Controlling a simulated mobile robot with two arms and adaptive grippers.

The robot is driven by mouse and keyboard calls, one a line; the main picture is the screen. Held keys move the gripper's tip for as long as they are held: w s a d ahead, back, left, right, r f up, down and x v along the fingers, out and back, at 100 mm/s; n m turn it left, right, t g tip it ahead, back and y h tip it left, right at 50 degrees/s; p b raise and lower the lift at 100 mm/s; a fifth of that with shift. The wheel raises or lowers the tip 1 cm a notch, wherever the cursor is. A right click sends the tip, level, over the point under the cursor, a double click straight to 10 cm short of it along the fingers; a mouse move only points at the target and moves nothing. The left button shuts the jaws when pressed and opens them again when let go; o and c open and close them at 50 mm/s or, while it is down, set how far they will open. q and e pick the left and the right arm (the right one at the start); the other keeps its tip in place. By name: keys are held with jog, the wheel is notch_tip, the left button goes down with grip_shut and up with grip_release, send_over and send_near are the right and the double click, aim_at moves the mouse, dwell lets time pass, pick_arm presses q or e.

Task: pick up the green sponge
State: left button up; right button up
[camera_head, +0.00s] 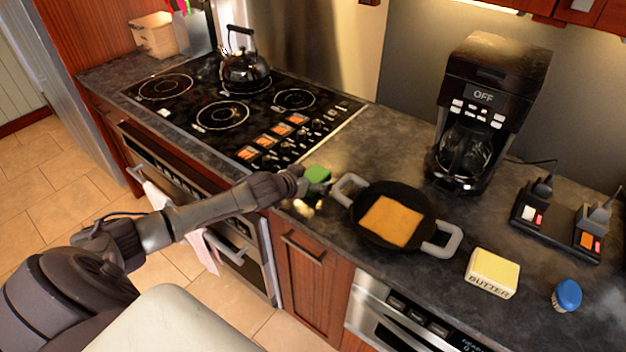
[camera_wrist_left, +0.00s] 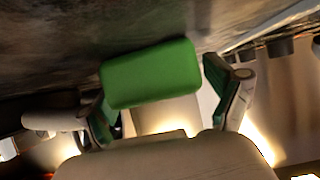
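The green sponge (camera_head: 317,176) is at the counter's left part, between the cooktop and the pan. My left gripper (camera_head: 305,190) is right at it, small and partly merged with the dark counter in the head view. In the left wrist view, the sponge (camera_wrist_left: 150,73) fills the space in front of my left gripper (camera_wrist_left: 156,86). The two fingers are spread, one near each end of the sponge. The right finger has a thin gap to it; whether the left finger touches is unclear. My right gripper is out of view.
A pan (camera_head: 372,238) with a toast-like slice stands just right of the sponge. The cooktop (camera_head: 190,92) with a kettle (camera_head: 243,68) lies left. A coffee maker (camera_head: 487,110), butter (camera_head: 492,272) and a blue-capped shaker (camera_head: 566,295) stand further right.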

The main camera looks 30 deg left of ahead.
aim_at(314, 176)
pick_arm(q)
jog(key=c, duration=0.7)
jog(key=shift+r, duration=0.1)
jog(key=shift+r, duration=0.25)
notch_tip(314, 176, up, 4)
jog(key=shift+d+f+b, duration=0.1)
jog(key=shift+f+b, duration=0.1)
jog(key=shift+b, duration=0.4)
jog(key=s+d+r, duration=0.1)
jog(key=d+r, duration=0.1)
jog(key=d, duration=0.1)
jog(key=s+d+r+b, duration=0.1)
jog(key=s+d+r, duration=0.1)
jog(key=d, duration=0.2)
jog(key=s+d+r+b, duration=0.1)
jog(key=d+r, duration=0.1)
jog(key=d, duration=0.1)
jog(key=shift+s+d+r, duration=0.2)
jog(key=shift+s+r, duration=0.2)
